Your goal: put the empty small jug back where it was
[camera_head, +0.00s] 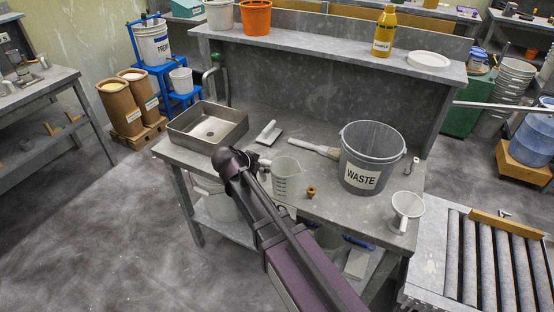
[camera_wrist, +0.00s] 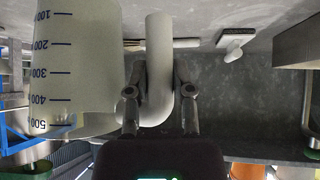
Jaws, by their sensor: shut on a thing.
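The small jug (camera_head: 287,180) is pale and translucent with dark measuring marks. It looks upright at the front middle of the grey bench (camera_head: 335,208); I cannot tell whether its base touches the top. My gripper (camera_head: 262,165) is at its left side. In the wrist view, the jug body (camera_wrist: 75,60) with its marks fills the left. My gripper (camera_wrist: 160,100) is shut with its fingers on both sides of the curved white handle (camera_wrist: 160,60). The jug's inside is not clear enough to judge its contents.
A grey WASTE bucket (camera_head: 372,160) stands right of the jug, with a small brown fitting (camera_head: 311,192) between. A white funnel (camera_head: 405,210) is at the right front. Behind lie a brush (camera_head: 318,148) and a scraper (camera_head: 268,132). A metal tray (camera_head: 207,127) is at left.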

